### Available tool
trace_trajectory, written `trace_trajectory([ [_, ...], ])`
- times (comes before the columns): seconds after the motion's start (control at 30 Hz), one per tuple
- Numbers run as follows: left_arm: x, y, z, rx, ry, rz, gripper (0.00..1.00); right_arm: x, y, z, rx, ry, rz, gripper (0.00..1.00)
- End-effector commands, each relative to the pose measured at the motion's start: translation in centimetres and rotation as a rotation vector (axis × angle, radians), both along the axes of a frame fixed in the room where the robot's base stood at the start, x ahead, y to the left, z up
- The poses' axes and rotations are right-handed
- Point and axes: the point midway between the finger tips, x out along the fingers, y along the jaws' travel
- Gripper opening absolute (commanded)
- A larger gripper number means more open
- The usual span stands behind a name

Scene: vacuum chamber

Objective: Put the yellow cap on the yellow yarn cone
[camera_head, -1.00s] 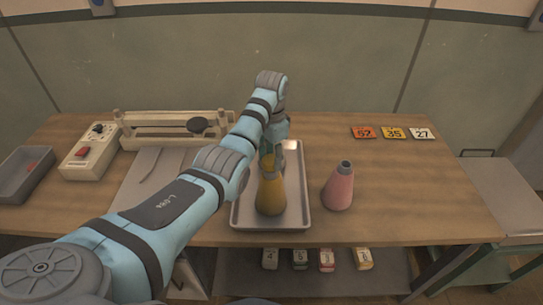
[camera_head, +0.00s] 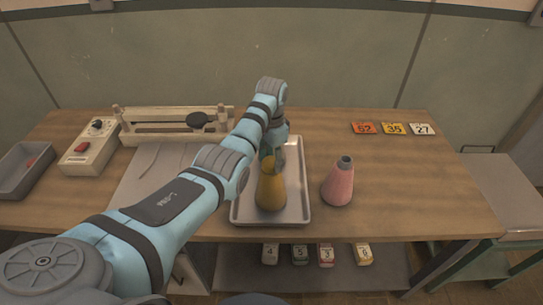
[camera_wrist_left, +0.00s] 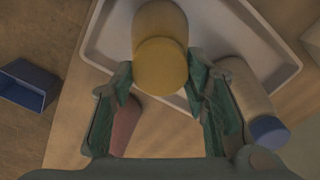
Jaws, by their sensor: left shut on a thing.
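The yellow yarn cone (camera_head: 270,192) stands upright on a metal tray (camera_head: 243,216). My left gripper (camera_head: 270,153) is over its top, and its fingers hide part of the neck there. In the left wrist view my left gripper (camera_wrist_left: 160,88) is shut on the yellow cap (camera_wrist_left: 161,66), whose round end faces the camera between the fingertips. The darker yellow cone body (camera_wrist_left: 160,18) shows just beyond the cap. I cannot tell whether cap and cone touch. My right gripper is in neither view.
A pink cone (camera_head: 339,186) stands right of the tray. A blue-ended cream object (camera_wrist_left: 262,122) shows by the right finger. A scale (camera_head: 165,128), switch box (camera_head: 91,148) and grey bin (camera_head: 24,172) stand left. Number cards (camera_head: 394,128) lie back right.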

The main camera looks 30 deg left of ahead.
Motion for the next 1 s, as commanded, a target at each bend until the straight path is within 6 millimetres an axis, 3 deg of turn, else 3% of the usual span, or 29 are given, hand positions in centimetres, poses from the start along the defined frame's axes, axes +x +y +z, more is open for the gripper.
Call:
trace_trajectory([
  [0.03, 0.0, 0.0, 0.0, 0.0, 0.0, 0.0, 0.46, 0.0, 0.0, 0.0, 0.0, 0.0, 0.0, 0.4],
  [0.17, 0.0, 0.0, 0.0, 0.0, 0.0, 0.0, 0.65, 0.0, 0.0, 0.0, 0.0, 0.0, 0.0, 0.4],
  [0.47, 0.0, 0.0, 0.2, 0.0, -0.001, 0.0, 0.65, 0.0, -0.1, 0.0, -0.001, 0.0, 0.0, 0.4],
  [0.57, 0.1, 0.0, 1.3, 0.0, -0.004, 0.0, 0.65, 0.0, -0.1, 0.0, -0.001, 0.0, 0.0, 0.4],
  [0.8, 0.1, 0.0, 6.4, 0.0, -0.004, 0.0, 0.65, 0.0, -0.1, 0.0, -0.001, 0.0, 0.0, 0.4],
  [1.0, 0.0, 0.0, 7.6, 0.0, 0.0, 0.0, 0.65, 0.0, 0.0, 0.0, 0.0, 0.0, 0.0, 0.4],
])
